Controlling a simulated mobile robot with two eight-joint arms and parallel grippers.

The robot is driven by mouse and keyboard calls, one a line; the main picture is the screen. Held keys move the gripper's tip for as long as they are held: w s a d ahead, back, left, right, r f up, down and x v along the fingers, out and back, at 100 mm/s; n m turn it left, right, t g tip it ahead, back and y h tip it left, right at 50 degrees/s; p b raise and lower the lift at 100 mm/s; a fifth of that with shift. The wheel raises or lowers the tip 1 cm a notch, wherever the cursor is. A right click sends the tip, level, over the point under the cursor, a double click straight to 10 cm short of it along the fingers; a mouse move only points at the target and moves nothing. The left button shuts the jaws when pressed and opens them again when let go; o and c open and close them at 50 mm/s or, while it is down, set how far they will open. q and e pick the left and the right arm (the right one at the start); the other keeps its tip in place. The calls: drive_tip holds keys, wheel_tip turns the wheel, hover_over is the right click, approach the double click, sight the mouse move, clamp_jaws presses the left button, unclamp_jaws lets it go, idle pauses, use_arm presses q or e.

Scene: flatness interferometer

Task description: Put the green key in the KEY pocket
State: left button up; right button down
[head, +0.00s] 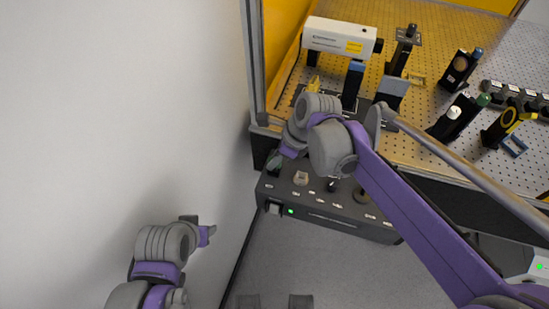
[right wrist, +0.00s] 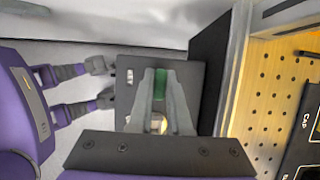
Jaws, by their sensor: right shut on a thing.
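My right gripper (head: 274,165) hangs at the left end of a black control box, beside the optical table's front left corner. In the right wrist view its two fingers (right wrist: 160,82) are shut on the green key (right wrist: 161,88), of which a green strip shows between them. A dark tray (head: 378,122) lies on the table; its edge with a CAP label shows in the right wrist view (right wrist: 302,150). The KEY pocket cannot be made out. My left gripper (head: 207,229) is low at the left; its two fingers stand apart in the right wrist view (right wrist: 103,82).
The black control box (head: 330,207) with knobs and a green light sits below the front edge of the perforated table (head: 440,40). A white instrument (head: 340,37) and several black optic mounts stand on the table. A pale wall (head: 120,100) fills the left.

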use_arm(q)
drive_tip(key=shift+f+b, duration=0.35)
use_arm(e)
drive_tip(key=shift+f, duration=0.5)
drive_tip(key=c, duration=0.8)
unclamp_jaws()
use_arm(q)
drive_tip(key=shift+r, duration=0.1)
use_arm(e)
drive_tip(key=shift+r, duration=0.15)
drive_tip(key=shift+r+p, duration=2.25)
drive_tip(key=shift+r, duration=1.15)
use_arm(q)
drive_tip(key=r, duration=0.2)
drive_tip(key=w+r, duration=0.1)
drive_tip(key=r, duration=0.2)
drive_tip(key=shift+w+r, duration=0.1)
drive_tip(key=shift+w, duration=0.1)
drive_tip(key=shift+s, duration=0.1)
use_arm(e)
drive_tip(key=shift+f, duration=0.1)
